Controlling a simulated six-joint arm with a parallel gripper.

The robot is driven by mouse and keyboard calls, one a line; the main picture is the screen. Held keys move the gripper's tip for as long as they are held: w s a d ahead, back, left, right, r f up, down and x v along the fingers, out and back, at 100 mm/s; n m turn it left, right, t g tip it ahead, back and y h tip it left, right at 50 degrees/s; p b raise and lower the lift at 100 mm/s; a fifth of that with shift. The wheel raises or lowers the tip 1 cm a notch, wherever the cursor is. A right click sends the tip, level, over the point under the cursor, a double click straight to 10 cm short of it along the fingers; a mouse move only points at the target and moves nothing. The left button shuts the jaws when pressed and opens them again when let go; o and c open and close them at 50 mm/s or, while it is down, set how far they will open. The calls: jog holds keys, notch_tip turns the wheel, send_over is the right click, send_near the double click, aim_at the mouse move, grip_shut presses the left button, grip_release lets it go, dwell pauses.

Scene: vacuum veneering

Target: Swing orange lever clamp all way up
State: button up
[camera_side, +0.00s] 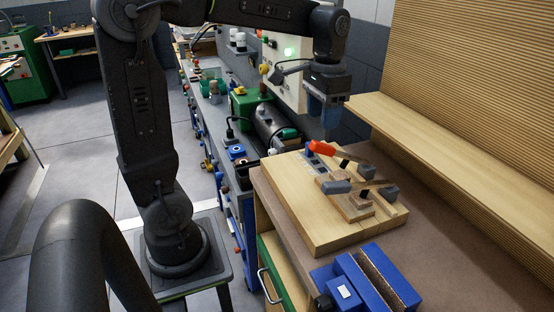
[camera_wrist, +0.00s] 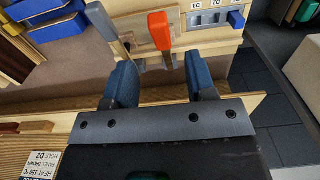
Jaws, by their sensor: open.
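The orange lever clamp (camera_side: 322,147) is on the far part of a wooden board; its handle lies low, close to level. My gripper (camera_side: 324,122) is open and empty, with blue fingers pointing down above and behind the orange handle. In the wrist view my gripper (camera_wrist: 159,62) shows a clear gap between its fingertips. A grey-handled lever clamp (camera_side: 336,187) sits nearer on the same board; its handle (camera_wrist: 104,22) is left of the orange one in the wrist view.
The wooden board (camera_side: 298,226) lies on a brown bench top (camera_side: 465,255). A blue vise-like block (camera_side: 366,283) stands at the front. A wooden ledge (camera_side: 440,145) runs at the right. A blue switch (camera_wrist: 236,19) on a labelled strip is right of the orange handle.

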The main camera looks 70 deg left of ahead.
jog(key=s+d+f+t, duration=0.3)
jog(key=s+d+t, duration=0.2)
jog(key=s, duration=0.8)
jog(key=d, duration=0.3)
jog(key=shift+s+d+t, duration=0.2)
jog(key=shift+s+t, duration=0.1)
notch_tip(320, 180, up, 8)
jog(key=g, duration=0.6)
send_over(322, 143)
notch_tip(322, 143, down, 14)
jog(key=shift+s+d+r, duration=0.1)
grip_shut()
